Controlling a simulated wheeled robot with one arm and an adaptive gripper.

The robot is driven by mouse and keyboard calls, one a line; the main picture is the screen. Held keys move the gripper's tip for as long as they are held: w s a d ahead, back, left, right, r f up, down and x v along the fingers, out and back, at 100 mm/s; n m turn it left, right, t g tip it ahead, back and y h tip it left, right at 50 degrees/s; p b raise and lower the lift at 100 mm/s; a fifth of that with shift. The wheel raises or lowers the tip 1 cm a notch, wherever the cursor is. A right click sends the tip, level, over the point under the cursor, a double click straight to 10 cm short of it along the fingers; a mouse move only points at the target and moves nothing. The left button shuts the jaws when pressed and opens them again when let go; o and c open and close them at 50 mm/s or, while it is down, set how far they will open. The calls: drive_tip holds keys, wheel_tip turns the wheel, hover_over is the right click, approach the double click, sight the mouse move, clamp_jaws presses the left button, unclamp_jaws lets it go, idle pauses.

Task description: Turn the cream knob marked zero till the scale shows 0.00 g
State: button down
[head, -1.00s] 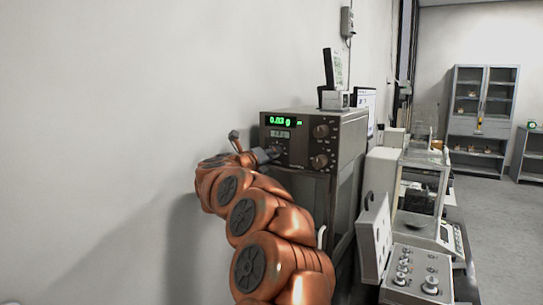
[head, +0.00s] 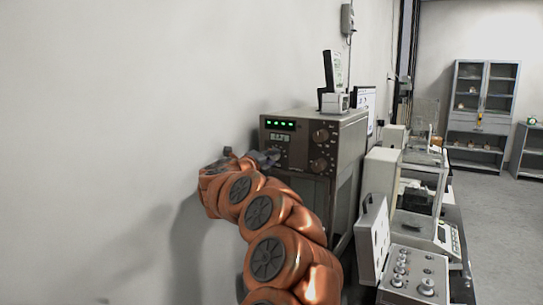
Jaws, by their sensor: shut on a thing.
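The scale's dark brown cabinet (head: 347,145) stands against the left wall, with its control panel facing me. Its green display (head: 281,125) shows a row of several small green marks and no readable weight. A smaller grey display (head: 280,137) sits below it, too small to read. My gripper (head: 269,158) is at the lower left of the panel, shut on a knob there. The gripper hides that knob, so its cream colour and zero mark cannot be seen. Two dark knobs, an upper one (head: 321,134) and a lower one (head: 319,165), are on the panel's right side.
The plain wall is close on the left of my arm. A small device (head: 334,85) stands on the cabinet. To the right are a glass-sided balance (head: 425,180) and an open weight box (head: 414,262). Open floor (head: 500,225) lies at the far right.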

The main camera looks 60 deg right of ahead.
drive_tip(key=shift+f, duration=0.1)
idle(0.3)
drive_tip(key=c, duration=0.9)
unclamp_jaws()
drive_tip(key=shift+o, duration=0.2)
drive_tip(key=a, duration=1.2)
drive_tip(key=shift+s, duration=0.25)
